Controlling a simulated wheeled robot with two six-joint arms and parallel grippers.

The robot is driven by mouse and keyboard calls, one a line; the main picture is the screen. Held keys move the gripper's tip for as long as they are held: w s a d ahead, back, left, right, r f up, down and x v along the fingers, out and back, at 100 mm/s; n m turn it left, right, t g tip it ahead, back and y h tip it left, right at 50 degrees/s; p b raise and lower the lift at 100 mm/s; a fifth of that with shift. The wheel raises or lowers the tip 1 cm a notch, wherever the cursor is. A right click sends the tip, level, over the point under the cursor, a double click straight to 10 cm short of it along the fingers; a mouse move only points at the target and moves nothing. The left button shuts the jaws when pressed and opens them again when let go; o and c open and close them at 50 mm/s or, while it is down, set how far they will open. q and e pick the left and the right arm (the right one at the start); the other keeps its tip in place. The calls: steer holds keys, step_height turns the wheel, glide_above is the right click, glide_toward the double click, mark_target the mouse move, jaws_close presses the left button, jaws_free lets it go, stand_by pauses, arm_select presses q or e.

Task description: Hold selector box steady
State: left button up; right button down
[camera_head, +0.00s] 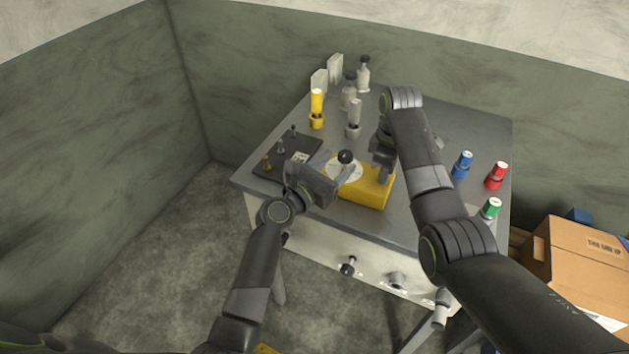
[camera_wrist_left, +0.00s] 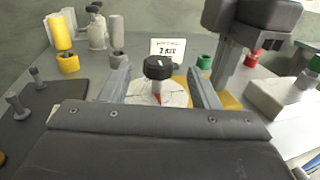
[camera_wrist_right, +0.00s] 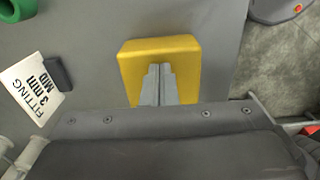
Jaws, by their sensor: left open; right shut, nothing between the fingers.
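The yellow selector box (camera_head: 362,191) sits on the grey table, with a white dial (camera_wrist_left: 145,92) and a black knob (camera_head: 345,156) on top. In the left wrist view the knob (camera_wrist_left: 158,67) stands between the open, empty fingers of my left gripper (camera_wrist_left: 160,80); a red mark shows on the dial below it. I cannot tell whether the fingers touch the knob. My right gripper (camera_head: 383,178) is shut and empty at the right part of the box. In the right wrist view its closed fingertips (camera_wrist_right: 160,72) overlap the box's yellow face (camera_wrist_right: 185,50); contact is unclear.
A dark tray (camera_head: 285,160) with small pegs lies left of the box. Yellow and grey cylinders (camera_head: 316,102) stand behind. Blue, red and green capped items (camera_head: 462,164) stand at the right. A card reading "FITTING 3 mm" (camera_wrist_right: 35,90) is near. A cardboard box (camera_head: 575,262) is on the right.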

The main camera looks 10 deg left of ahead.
mark_target(339, 157)
arm_select(q)
steer(key=v, duration=0.9)
steer(key=shift+s, duration=0.25)
steer(key=w+a+m+g+h, duration=0.2)
steer(key=m+g+h, duration=0.1)
steer(key=w+a+m+g+h, duration=0.1)
steer(key=w+h, duration=0.1)
steer(key=shift+a+f+m+g, duration=0.25)
steer(key=shift+f+m+g, duration=0.05)
steer(key=shift+f+g, duration=0.1)
steer(key=shift+h, duration=0.4)
steer(key=x, duration=1.1)
steer(key=shift+w+r, duration=0.25)
steer(key=shift+w, duration=0.15)
steer(key=shift+c, duration=0.3)
